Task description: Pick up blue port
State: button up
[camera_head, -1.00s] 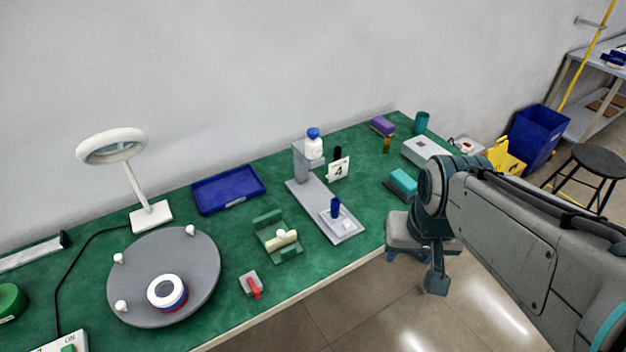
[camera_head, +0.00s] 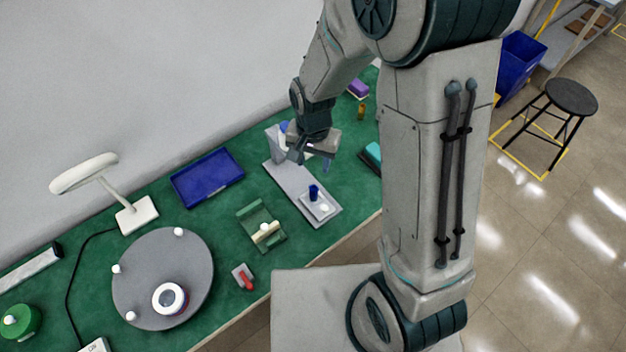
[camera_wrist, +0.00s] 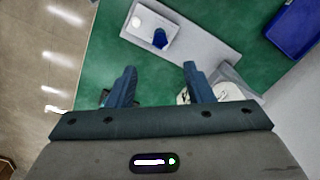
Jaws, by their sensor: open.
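The blue port (camera_head: 313,191) is a small blue upright piece on a light square pad at the near end of a grey stand. In the wrist view the blue port (camera_wrist: 160,38) shows beyond the fingertips, slightly left of the middle between them. My gripper (camera_head: 313,164) is open above the grey stand (camera_head: 290,183), behind and above the blue port. In the wrist view my gripper (camera_wrist: 160,68) has its two blue fingers wide apart, with green table between them. It touches nothing that I can see. The white bottle on the stand's raised end is mostly hidden by my gripper.
A blue tray (camera_head: 207,178) lies left of the stand. A green cradle (camera_head: 260,226) with a cream piece, a red-handled part (camera_head: 243,277) and a grey turntable (camera_head: 163,278) are nearer left. A teal block (camera_head: 372,156) lies right.

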jog(key=b, duration=0.5)
send_over(313, 188)
jog(key=f, duration=0.7)
jog(key=shift+s+f, duration=0.2)
jog(key=shift+f, duration=0.1)
jog(key=shift+w+f+b, duration=0.15)
jog(key=shift+f+b, duration=0.8)
jog(key=shift+f, duration=0.6)
jog(key=shift+w+f+b, duration=0.1)
jog(key=shift+f+b, duration=0.85)
jog(key=shift+f, duration=0.6)
jog(key=shift+r, duration=0.1)
grip_shut()
